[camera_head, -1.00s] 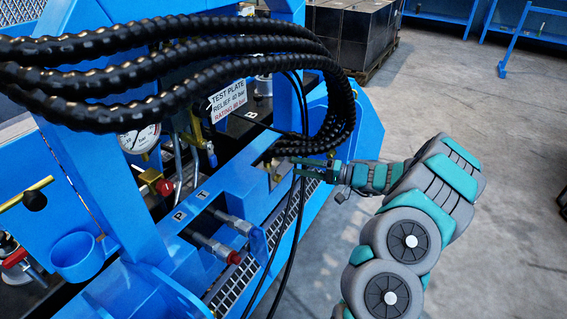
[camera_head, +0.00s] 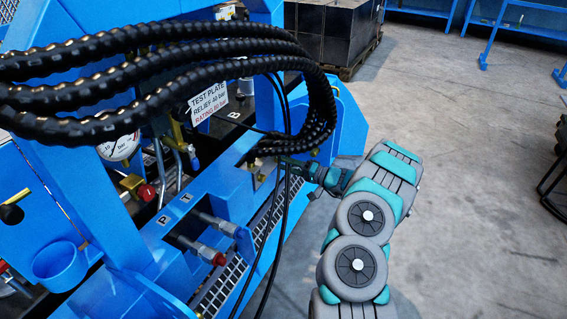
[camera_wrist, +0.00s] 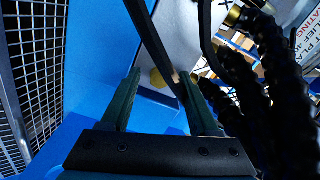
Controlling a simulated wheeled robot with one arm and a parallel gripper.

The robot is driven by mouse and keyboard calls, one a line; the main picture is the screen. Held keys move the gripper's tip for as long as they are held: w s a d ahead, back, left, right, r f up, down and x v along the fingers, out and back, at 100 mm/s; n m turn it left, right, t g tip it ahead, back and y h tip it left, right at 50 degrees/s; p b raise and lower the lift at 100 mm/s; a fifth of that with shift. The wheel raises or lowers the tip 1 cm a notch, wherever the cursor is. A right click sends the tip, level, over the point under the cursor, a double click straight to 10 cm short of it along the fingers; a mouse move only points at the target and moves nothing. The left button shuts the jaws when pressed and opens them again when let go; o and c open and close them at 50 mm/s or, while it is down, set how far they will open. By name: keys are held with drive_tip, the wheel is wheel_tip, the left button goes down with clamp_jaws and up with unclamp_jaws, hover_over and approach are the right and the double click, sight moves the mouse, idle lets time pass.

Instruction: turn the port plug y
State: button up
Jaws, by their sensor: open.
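My gripper (camera_head: 287,163) is at the far end of the blue stand, partly behind the black hoses. In the wrist view its two fingers are apart (camera_wrist: 160,80). A small brass-yellow piece (camera_wrist: 157,77) shows between and beyond the fingertips, against a grey surface; it may be the port plug y, but I can read no Y mark. A black hose crosses close in front of the right finger. In the head view a small brass spot (camera_head: 262,177) shows in a recess beside the gripper. I see no contact between fingers and brass piece.
Thick ribbed black hoses (camera_head: 170,65) arch over the stand, and thin black hoses (camera_head: 268,235) hang beside my gripper. A blue cup (camera_head: 60,268) is at left.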

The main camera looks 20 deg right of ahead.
drive_tip(key=shift+w+a, duration=0.15)
drive_tip(key=shift+w, duration=0.1)
clamp_jaws()
idle(0.4)
